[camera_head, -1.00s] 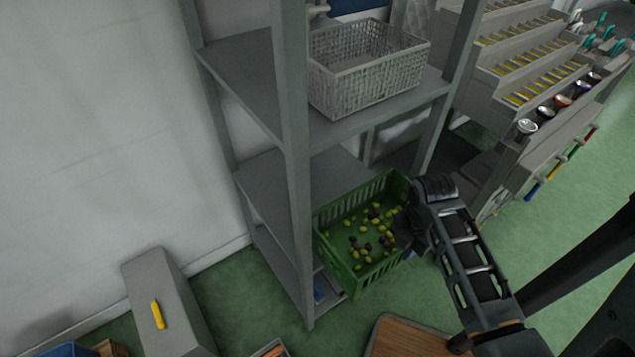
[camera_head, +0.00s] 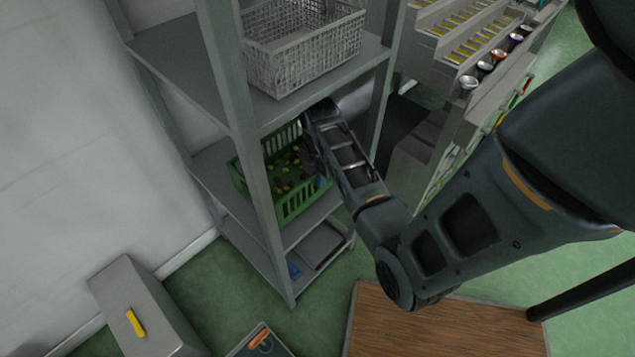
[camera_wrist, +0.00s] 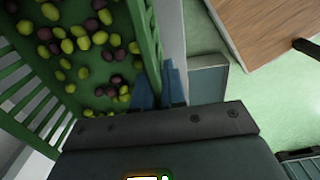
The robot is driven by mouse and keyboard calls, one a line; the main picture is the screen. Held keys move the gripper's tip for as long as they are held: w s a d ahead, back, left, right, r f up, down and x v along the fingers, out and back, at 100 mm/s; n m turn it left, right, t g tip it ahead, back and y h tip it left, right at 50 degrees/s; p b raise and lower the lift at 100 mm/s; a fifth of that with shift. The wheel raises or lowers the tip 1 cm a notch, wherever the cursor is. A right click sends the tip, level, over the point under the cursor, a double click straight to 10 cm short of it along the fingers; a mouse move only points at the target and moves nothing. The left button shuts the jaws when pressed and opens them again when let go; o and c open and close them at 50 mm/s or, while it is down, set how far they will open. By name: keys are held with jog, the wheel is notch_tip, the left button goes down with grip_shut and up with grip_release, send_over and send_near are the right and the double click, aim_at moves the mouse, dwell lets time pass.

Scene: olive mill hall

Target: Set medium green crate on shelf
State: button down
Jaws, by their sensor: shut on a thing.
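The green crate (camera_head: 297,205) holds green and dark olives and has slatted walls. In the head view it is within the shelf unit (camera_head: 237,110), at the level of the middle board (camera_head: 212,166), partly behind the front post. Whether its base rests on the board cannot be told. My gripper (camera_wrist: 160,88) is shut on the crate's wall, with blue fingers on either side of its rim in the wrist view. In the head view my forearm hides the crate's right end. The crate's olives (camera_wrist: 85,45) fill the left of the wrist view.
A white wire basket (camera_head: 300,50) stands on the board above. A grey box with a yellow handle (camera_head: 135,322) is on the floor at lower left. A wooden-topped surface (camera_head: 440,325) is at the front. Stepped racks (camera_head: 465,40) stand to the right.

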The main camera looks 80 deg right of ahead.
jog(key=shift+w+d+f, duration=0.1)
jog(key=shift+w+f, duration=0.05)
jog(key=shift+f, duration=0.7)
jog(key=shift+w+d+f, duration=0.1)
jog(key=shift+w+f, duration=0.05)
jog(key=shift+f, duration=0.7)
jog(key=c, duration=1.2)
grip_release()
jog(key=shift+f, duration=0.15)
notch_tip(320, 180, up, 8)
jog(key=shift+s+f, duration=0.1)
jog(key=shift+f, duration=0.05)
